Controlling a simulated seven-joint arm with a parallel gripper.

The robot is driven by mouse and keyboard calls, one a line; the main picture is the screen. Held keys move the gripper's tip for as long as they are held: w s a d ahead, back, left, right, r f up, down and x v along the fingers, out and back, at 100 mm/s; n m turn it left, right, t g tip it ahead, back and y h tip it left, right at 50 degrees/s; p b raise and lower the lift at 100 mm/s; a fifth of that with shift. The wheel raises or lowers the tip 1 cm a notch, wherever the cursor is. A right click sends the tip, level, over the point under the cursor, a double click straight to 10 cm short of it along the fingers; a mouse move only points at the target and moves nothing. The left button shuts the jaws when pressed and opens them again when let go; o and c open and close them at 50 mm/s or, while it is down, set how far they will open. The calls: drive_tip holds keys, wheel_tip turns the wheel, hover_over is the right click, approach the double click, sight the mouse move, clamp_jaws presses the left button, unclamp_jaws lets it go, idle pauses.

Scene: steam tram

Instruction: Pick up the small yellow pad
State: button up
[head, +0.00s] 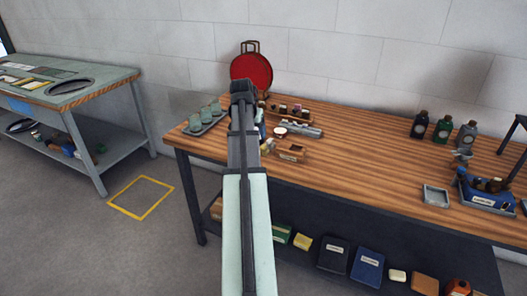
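A small yellow block (303,241), which looks like the yellow pad, lies on the lower shelf of the wooden-topped workbench. It sits between a green box (281,234) and a dark labelled box (333,253). My gripper (243,88) is at the far end of my raised arm, over the left part of the bench as seen here. It is well away from the yellow block and not touching it. Its fingers are too dark and end-on to tell open from shut.
A second table (67,90) stands left. A yellow floor outline (141,197) is empty.

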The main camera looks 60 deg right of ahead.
sight(263, 146)
drive_tip(key=shift+s+d+r+x, duration=0.1)
drive_tip(key=shift+s+d+x, duration=0.2)
drive_tip(key=shift+x, duration=1.7)
drive_tip(key=shift+s+d+r+x, duration=0.1)
drive_tip(key=shift+s+d+x, duration=0.2)
drive_tip(key=shift+x, duration=1.75)
drive_tip(key=shift+s+d+r+x, duration=0.1)
drive_tip(key=shift+s+d+x, duration=0.15)
drive_tip(key=shift+x, duration=1.75)
drive_tip(key=shift+c, duration=0.4)
drive_tip(key=c, duration=1)
